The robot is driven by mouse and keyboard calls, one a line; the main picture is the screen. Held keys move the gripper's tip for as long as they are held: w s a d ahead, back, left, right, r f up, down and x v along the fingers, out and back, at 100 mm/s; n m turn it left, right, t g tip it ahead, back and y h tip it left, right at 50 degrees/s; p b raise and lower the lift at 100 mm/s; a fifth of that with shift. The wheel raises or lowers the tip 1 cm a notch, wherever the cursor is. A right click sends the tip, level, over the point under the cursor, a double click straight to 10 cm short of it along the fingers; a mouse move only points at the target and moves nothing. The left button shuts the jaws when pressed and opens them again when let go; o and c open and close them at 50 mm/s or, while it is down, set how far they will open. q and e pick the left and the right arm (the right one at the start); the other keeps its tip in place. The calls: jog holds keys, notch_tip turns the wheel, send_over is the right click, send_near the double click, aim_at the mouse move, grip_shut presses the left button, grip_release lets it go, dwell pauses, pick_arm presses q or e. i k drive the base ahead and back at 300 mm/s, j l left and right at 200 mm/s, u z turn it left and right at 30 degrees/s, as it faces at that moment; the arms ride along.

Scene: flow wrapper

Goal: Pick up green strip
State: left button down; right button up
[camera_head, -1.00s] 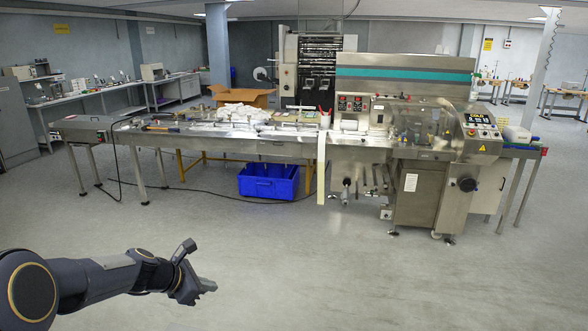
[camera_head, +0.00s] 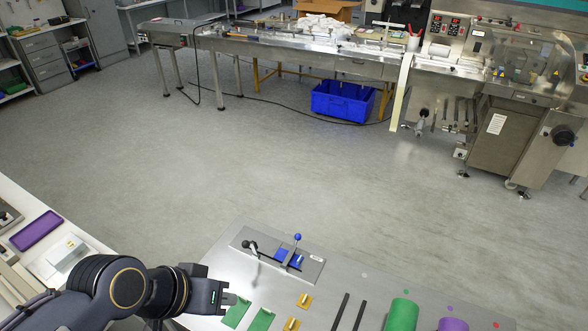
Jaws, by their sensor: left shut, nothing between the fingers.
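Two flat green strips lie side by side on a grey metal table (camera_head: 215,258) at the bottom of the head view: a left green strip (camera_head: 237,313) and a right green strip (camera_head: 263,320). My left gripper (camera_head: 232,298) is shut and empty. It appears just above and left of the left green strip, and I cannot tell whether it touches it. My right gripper is not in view.
A plate with a clamp with blue parts (camera_head: 290,257), yellow pieces (camera_head: 303,300), black bars (camera_head: 341,311), a green roll (camera_head: 402,315) and a purple roll (camera_head: 452,325) share the table. A white bench with a purple tray (camera_head: 38,229) stands left. Open floor lies beyond.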

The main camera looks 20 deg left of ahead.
aim_at(234, 314)
jog(key=j+u, duration=0.2)
jog(key=u, duration=1)
jog(key=k+j+u, duration=0.2)
jog(key=u, duration=0.15)
jog(key=k+j+u, duration=0.4)
jog(key=i+l, duration=0.05)
jog(key=l, duration=0.05)
